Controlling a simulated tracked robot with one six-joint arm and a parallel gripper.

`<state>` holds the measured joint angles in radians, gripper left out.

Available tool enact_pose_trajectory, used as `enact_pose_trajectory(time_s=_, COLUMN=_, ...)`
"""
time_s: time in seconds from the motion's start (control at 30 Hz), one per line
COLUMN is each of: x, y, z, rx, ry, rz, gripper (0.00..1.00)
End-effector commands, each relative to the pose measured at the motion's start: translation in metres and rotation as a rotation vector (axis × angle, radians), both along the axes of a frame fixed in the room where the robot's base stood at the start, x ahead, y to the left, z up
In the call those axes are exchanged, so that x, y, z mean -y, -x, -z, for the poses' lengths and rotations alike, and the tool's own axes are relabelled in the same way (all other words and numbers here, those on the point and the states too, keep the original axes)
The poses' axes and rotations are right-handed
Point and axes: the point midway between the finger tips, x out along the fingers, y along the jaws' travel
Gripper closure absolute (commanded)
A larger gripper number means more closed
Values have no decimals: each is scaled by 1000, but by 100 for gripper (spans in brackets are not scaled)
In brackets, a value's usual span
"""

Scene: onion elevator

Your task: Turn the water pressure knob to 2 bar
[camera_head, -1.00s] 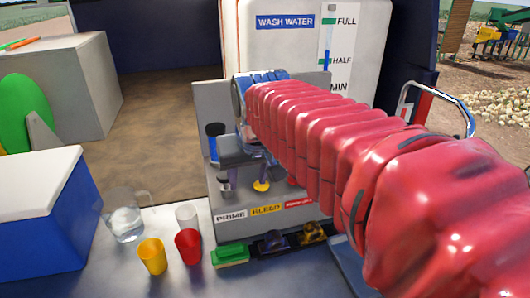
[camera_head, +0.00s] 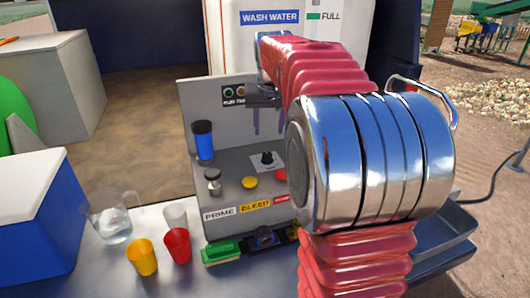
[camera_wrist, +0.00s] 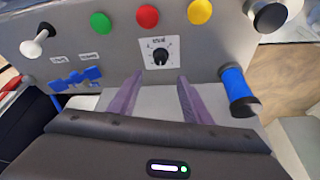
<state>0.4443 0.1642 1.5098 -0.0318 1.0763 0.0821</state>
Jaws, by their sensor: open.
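The water pressure knob (camera_head: 267,159) is a small black knob on a white plate on the grey console's sloped face. It also shows in the wrist view (camera_wrist: 160,56), with scale marks around it and lettering above that looks like "bar". The setting is too small to read. My gripper (camera_head: 269,128) hangs above the console, near the knob. In the wrist view, its two purple fingers (camera_wrist: 158,80) are apart with nothing between them, and the knob appears just beyond the tips. No contact shows.
A jug (camera_head: 113,222), a yellow cup (camera_head: 142,257) and a red cup (camera_head: 177,245) stand to the left.

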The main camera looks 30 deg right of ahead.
Motion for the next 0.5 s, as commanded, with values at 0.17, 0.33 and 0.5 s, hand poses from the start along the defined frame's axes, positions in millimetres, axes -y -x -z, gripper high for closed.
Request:
enact_pose_trajectory(time_s=0.17, x=-1, y=0, z=0, rx=0, ry=0, rz=-1, gripper=56)
enact_pose_trajectory(time_s=0.33, x=0, y=-2, z=5, rx=0, ry=0, rz=-1, gripper=56)
enact_pose_trajectory(time_s=0.5, x=3, y=-7, z=22, rx=-3, ry=-1, rz=-1, gripper=56)
